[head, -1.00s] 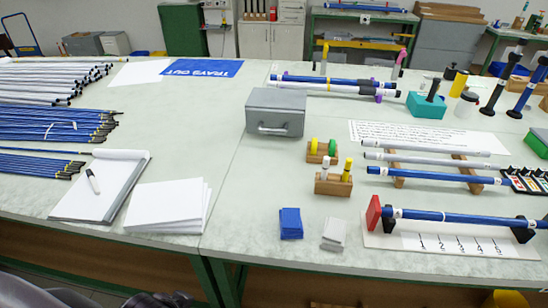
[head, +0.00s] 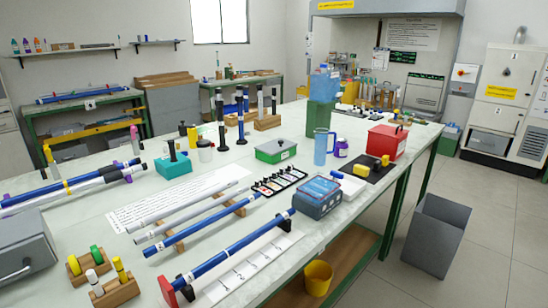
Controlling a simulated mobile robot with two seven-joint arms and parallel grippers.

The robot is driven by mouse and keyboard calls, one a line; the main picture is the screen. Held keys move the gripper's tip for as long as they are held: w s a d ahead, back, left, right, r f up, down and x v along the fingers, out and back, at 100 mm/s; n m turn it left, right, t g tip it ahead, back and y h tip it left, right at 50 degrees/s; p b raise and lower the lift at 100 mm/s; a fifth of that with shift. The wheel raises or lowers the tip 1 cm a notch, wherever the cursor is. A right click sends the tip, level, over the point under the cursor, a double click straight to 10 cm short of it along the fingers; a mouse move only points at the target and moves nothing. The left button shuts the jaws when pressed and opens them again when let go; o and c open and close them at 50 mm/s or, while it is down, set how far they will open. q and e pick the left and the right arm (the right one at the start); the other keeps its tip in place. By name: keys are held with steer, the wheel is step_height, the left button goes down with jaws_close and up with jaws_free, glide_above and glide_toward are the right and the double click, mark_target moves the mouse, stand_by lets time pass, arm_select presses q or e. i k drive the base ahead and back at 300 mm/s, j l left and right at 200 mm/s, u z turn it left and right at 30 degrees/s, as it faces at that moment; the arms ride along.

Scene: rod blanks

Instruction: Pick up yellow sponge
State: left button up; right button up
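A small yellow block (head: 362,171), which looks like the yellow sponge, lies on a black mat (head: 378,178) on the right part of the long table. A second, smaller yellow piece (head: 385,160) is beside it; at this size I cannot tell for sure which is the sponge. Neither of my grippers shows in the head view.
A red box (head: 388,141) stands just behind the mat. A blue jug (head: 320,148) and a purple-lidded jar (head: 341,148) stand to its left, a blue-grey device (head: 318,197) in front-left. A grey bin (head: 436,235) stands on the open floor at right.

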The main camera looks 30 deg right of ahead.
mark_target(364, 171)
steer(key=k+l+z, duration=0.1)
steer(key=z, duration=1.3)
steer(key=i+l, duration=0.05)
